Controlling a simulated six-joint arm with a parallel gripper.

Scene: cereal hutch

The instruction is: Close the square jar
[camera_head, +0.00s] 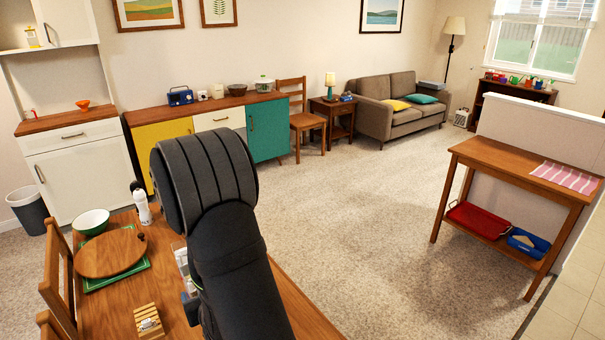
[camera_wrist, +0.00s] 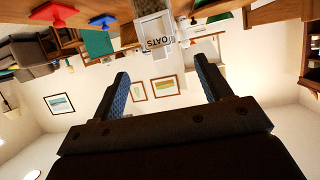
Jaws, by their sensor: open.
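A clear square jar with an OATS label (camera_wrist: 155,32) stands on the table in the wrist view, which is upside down. It is beyond my fingertips, roughly midway between them, and apart from them. A red lid-like piece with a knob (camera_wrist: 56,14) and a blue one (camera_wrist: 101,22) lie on the tabletop to one side; I cannot tell which container they fit. My gripper (camera_wrist: 161,66) is open and empty. In the camera_head view, my arm hides the gripper and most of the containers; only part of a clear container (camera_head: 180,256) shows beside the arm.
The wooden table (camera_head: 280,305) also holds a round board (camera_head: 110,252), a green bowl (camera_head: 91,222), a white bottle (camera_head: 142,206) and a slatted wooden piece (camera_head: 147,320). Chairs (camera_head: 58,275) stand at its left edge. The table's right part looks clear.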

